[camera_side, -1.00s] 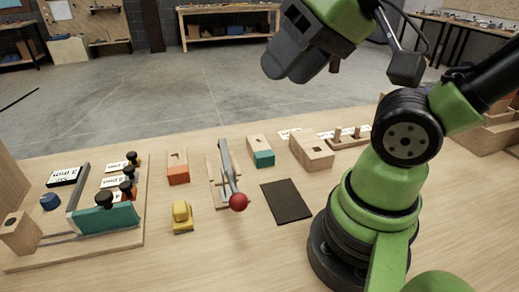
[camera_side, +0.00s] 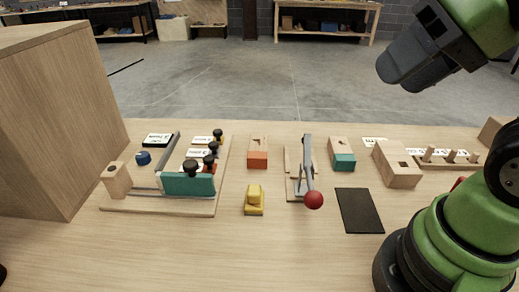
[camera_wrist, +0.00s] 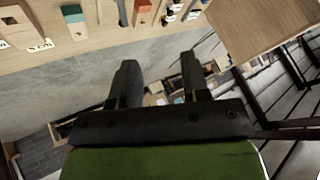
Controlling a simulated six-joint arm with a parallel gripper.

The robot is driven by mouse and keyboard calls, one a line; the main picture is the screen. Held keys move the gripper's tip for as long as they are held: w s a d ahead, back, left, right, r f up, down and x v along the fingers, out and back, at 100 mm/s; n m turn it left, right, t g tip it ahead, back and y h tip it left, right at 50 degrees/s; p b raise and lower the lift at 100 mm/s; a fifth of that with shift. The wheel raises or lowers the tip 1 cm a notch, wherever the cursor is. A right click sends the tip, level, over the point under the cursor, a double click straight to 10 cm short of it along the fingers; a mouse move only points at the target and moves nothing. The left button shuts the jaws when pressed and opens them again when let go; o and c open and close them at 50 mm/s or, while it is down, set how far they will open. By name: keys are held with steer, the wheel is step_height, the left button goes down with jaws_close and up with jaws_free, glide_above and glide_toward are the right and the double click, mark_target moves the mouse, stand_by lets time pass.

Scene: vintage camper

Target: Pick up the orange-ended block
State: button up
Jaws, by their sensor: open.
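The orange-ended block (camera_side: 257,153) is a light wooden block with an orange front end. It lies on the table left of the lever clamp with the red knob (camera_side: 313,199). In the wrist view the orange-ended block (camera_wrist: 143,8) is at the top edge, partly cut off. My gripper (camera_side: 397,80) is high above the table at the upper right of the side view, well apart from the block. In the wrist view my gripper (camera_wrist: 160,75) has its two dark fingers spread with nothing between them.
A similar teal-ended block (camera_side: 342,155) lies right of the clamp. A yellow block (camera_side: 254,200) is in front of the orange-ended block. A wooden board (camera_side: 150,207) with a teal fixture stands left. A dark mat (camera_side: 359,210) and a holed wooden block (camera_side: 397,165) are right. A tall wooden box (camera_side: 50,110) stands far left.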

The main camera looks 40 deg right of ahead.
stand_by(0.3)
steer(key=o, duration=0.8)
steer(key=shift+c, duration=0.2)
